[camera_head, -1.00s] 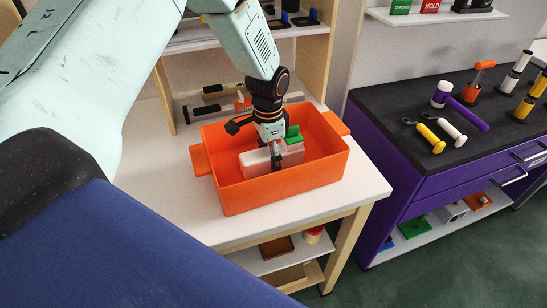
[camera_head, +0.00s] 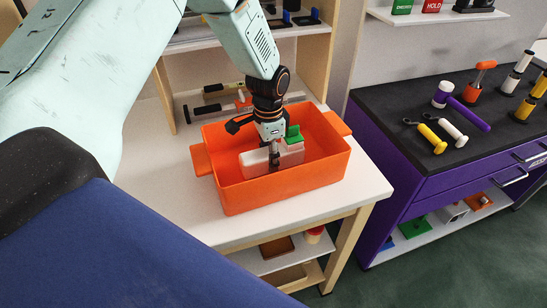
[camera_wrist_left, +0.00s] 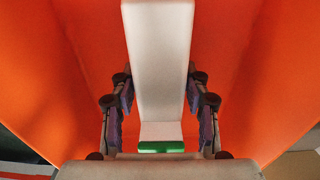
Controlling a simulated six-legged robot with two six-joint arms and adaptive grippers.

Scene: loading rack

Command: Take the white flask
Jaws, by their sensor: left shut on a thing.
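The white flask (camera_head: 257,162) is a pale block-like body with a green cap (camera_head: 293,133). It lies inside the orange bin (camera_head: 284,194) on the white table. My left gripper (camera_head: 275,164) reaches down into the bin from above and is shut on the flask's body. In the left wrist view the flask (camera_wrist_left: 158,60) runs between the two fingers (camera_wrist_left: 158,105), and the green cap (camera_wrist_left: 160,147) shows near the bottom. The fingers partly cover the flask in the head view. My right gripper is not in view.
To the right stands a purple workbench (camera_head: 400,205) with a black top and several hammers and other tools. The white table (camera_head: 215,222) is clear in front of the bin.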

